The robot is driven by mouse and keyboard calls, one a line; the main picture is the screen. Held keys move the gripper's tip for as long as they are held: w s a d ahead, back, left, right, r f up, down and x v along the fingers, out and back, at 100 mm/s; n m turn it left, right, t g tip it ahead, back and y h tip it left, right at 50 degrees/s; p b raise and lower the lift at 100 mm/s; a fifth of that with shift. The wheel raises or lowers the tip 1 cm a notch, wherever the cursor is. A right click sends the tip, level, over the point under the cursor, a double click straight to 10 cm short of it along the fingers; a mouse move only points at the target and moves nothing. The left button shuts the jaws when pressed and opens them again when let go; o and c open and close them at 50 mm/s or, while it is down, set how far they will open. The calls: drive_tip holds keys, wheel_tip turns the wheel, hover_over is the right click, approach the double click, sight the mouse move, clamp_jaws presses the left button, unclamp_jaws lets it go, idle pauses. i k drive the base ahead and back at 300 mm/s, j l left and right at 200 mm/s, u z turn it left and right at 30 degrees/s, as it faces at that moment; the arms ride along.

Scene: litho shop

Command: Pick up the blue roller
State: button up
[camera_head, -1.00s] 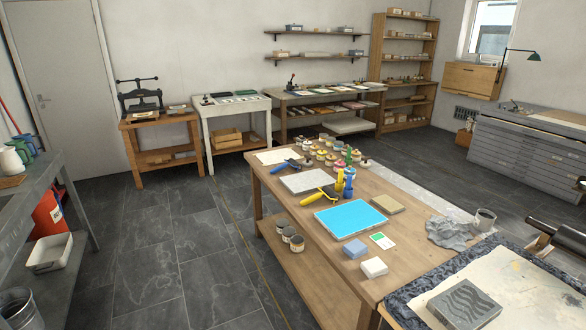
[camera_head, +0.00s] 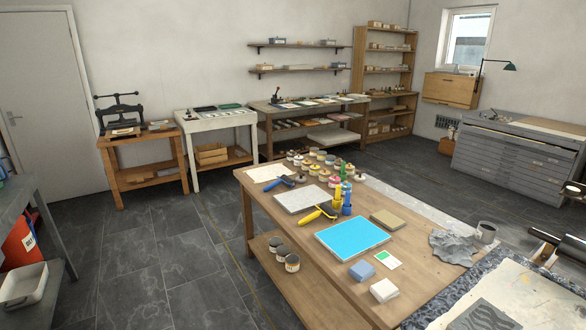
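The blue roller (camera_head: 284,182), a brayer with a blue handle, lies on the wooden table (camera_head: 272,224) near its far left end. It is between a pale paper sheet (camera_head: 269,172) and a grey slab (camera_head: 299,199). A yellow-handled roller (camera_head: 319,214) lies nearer, between the slab and a bright blue plate (camera_head: 352,238). My gripper is not in view.
Several ink tins (camera_head: 318,168) crowd the table behind the blue roller. Yellow and blue bottles (camera_head: 346,203) stand to its right. Dark floor (camera_head: 165,250) is open left of the table. A grey bench (camera_head: 30,215) stands at the left edge.

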sight(276, 183)
drive_tip(key=i+j+u, duration=0.35)
drive_tip(key=i, duration=0.2)
drive_tip(key=i+j+u, duration=0.3)
drive_tip(key=i, duration=0.25)
drive_tip(key=i+u, duration=0.35)
drive_tip(key=i, duration=0.2)
drive_tip(key=i+z, duration=0.2)
drive_tip(key=i, duration=0.25)
drive_tip(key=i+j+z, duration=0.2)
drive_tip(key=i, duration=0.25)
drive_tip(key=i+j+z, duration=0.25)
drive_tip(key=i, duration=0.2)
drive_tip(key=i+j+z, duration=0.2)
drive_tip(key=i, duration=0.2)
drive_tip(key=i+j+z, duration=0.8)
drive_tip(key=j, duration=0.1)
